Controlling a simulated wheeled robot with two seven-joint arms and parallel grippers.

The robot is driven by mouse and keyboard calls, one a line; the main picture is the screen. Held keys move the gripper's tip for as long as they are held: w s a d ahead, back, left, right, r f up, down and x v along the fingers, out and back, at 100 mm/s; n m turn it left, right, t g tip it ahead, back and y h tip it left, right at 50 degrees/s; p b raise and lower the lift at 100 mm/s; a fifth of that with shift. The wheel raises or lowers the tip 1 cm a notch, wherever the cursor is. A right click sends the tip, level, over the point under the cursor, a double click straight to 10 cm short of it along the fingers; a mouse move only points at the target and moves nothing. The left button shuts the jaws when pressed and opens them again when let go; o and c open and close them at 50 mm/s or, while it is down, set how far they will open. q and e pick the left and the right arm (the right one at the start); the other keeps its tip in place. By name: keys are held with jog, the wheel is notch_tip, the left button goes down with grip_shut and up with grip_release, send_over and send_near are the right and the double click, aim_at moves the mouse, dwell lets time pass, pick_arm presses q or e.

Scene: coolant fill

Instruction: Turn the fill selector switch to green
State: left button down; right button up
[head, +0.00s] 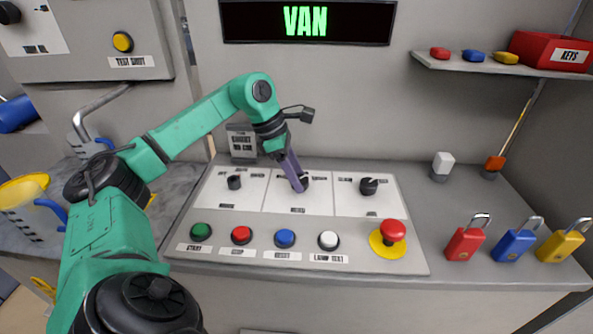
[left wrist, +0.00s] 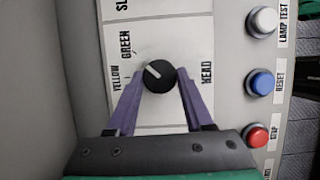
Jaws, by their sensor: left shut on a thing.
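The selector switch is a round black knob (left wrist: 160,76) with a white pointer line, on a white panel plate in the left wrist view. The labels YELLOW (left wrist: 116,78) and GREEN (left wrist: 125,45) are beside it. The pointer slants up and left, toward the gap between the two labels and the lower end of GREEN. My left gripper (left wrist: 160,87) has its purple fingers on either side of the knob, shut on it. In the head view the left gripper (head: 299,186) is at the middle of three knobs and partly hides it. My right gripper is not in view.
Black knobs flank it at left (head: 235,182) and right (head: 369,186). In front are several buttons, including a green one (head: 201,230), and a red emergency stop (head: 393,231). Padlocks (head: 465,243) stand at right. A display (head: 306,22) above reads VAN.

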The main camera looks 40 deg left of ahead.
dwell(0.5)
pick_arm(q)
jog(key=shift+c, duration=1.5)
grip_release()
jog(key=p+v, duration=0.3)
jog(key=v, duration=1.1)
jog(key=shift+r+p, duration=0.25)
jog(key=shift+p, duration=0.1)
jog(key=shift+a, duration=0.1)
